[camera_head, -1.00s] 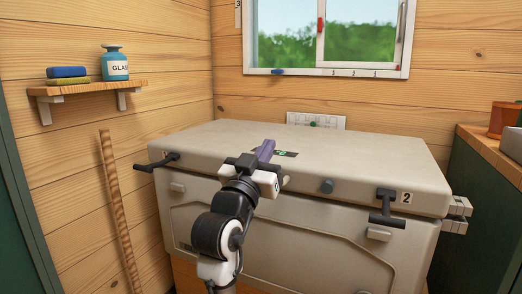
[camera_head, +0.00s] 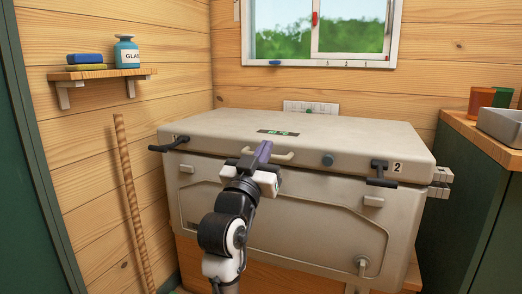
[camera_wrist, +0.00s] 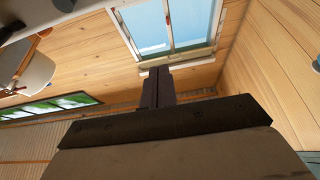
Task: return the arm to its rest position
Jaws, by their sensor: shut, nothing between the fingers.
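My gripper (camera_head: 263,152) is in the middle of the head view, at the end of my raised arm. It appears in front of the front top edge of a large beige chest (camera_head: 330,130) with a closed lid. Its fingers are together and hold nothing. I cannot tell from this view whether it touches the chest. In the wrist view the gripper's dark fingers (camera_wrist: 158,88) point toward a window and wooden wall, with nothing between them.
The chest has dark latches (camera_head: 380,172) at its front corners. A wall shelf (camera_head: 100,74) holds a blue jar (camera_head: 127,54). A wooden pole (camera_head: 132,200) leans at the left. A counter (camera_head: 470,130) at the right carries a grey tray (camera_head: 505,124) and cups.

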